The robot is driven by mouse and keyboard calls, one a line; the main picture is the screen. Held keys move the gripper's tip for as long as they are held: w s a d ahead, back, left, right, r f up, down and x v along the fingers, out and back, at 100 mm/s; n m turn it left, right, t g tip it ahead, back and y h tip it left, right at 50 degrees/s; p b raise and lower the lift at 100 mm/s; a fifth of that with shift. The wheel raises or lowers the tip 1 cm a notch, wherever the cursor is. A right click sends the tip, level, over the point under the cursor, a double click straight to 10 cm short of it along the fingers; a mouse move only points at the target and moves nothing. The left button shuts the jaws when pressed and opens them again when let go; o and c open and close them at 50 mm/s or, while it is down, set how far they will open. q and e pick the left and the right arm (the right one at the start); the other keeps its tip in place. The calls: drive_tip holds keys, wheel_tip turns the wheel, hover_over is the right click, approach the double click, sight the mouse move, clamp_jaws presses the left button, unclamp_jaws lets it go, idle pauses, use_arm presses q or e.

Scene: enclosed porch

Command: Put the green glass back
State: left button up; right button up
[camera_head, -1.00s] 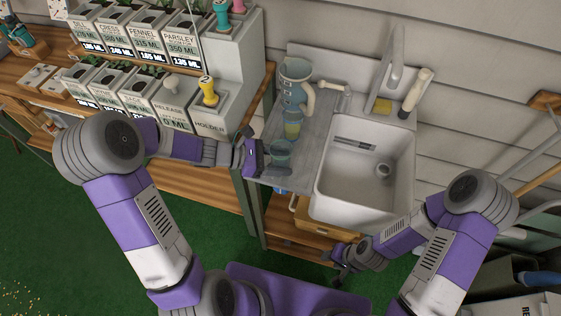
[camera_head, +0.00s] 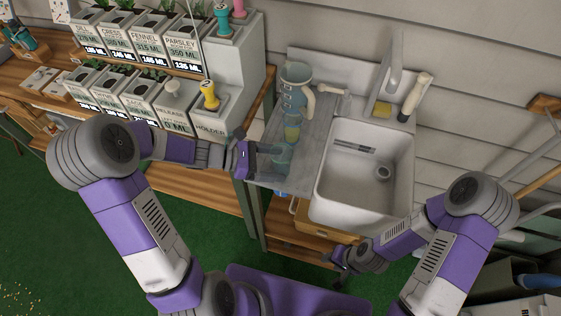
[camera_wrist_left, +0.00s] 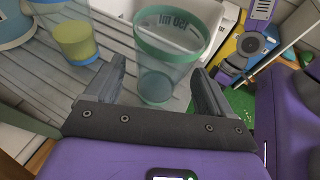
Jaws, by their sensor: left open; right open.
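The green glass, clear with a green rim, stands upright and looks empty on the grey slatted drainboard (camera_head: 312,150). In the left wrist view the glass (camera_wrist_left: 168,65) is between and just ahead of my left gripper's fingertips (camera_wrist_left: 157,70), with a gap at the left finger and a narrower one at the right. In the head view, my left gripper (camera_head: 275,160) reaches in from the left, open, and partly overlaps the glass (camera_head: 284,160). My right gripper (camera_head: 342,270) is low in front of the sink, open and empty.
A blue-rimmed glass with yellow liquid (camera_wrist_left: 75,38) stands close by, with a blue pitcher (camera_head: 297,88) behind it. The white sink (camera_head: 362,185) is to the right.

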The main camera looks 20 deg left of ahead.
use_arm(q)
drive_tip(key=p+v, duration=0.2)
drive_tip(key=v, duration=0.8)
drive_tip(key=shift+f, duration=0.1)
